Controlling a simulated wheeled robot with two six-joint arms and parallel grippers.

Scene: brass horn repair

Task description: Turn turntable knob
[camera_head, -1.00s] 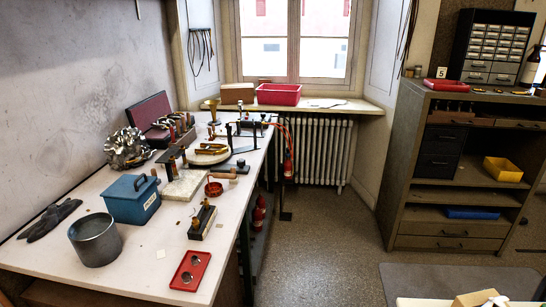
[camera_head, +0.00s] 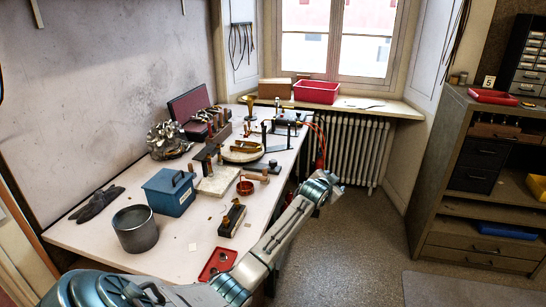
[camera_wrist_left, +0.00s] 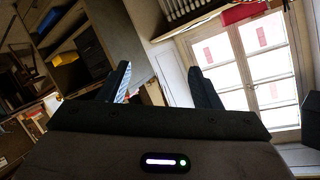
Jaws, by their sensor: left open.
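The turntable (camera_head: 232,156) is a pale round disc on the white bench, with brass and dark parts lying on it. I cannot make out its knob at this size. My left arm reaches in from the lower left across the bench's front edge. My left gripper (camera_head: 331,190) is beyond that edge, right of the turntable and apart from it, in front of the radiator. In the left wrist view my left gripper (camera_wrist_left: 162,85) has its two dark fingers spread with nothing between them; the window and the cabinet show tilted behind. My right gripper does not show.
A blue box (camera_head: 170,194), a grey metal pot (camera_head: 136,232), a pale slab (camera_head: 218,183) and a small copper pan (camera_head: 245,187) stand on the bench. A red tray (camera_head: 218,263) is partly behind my arm. Floor (camera_head: 375,235) is clear before the cabinet (camera_head: 450,170).

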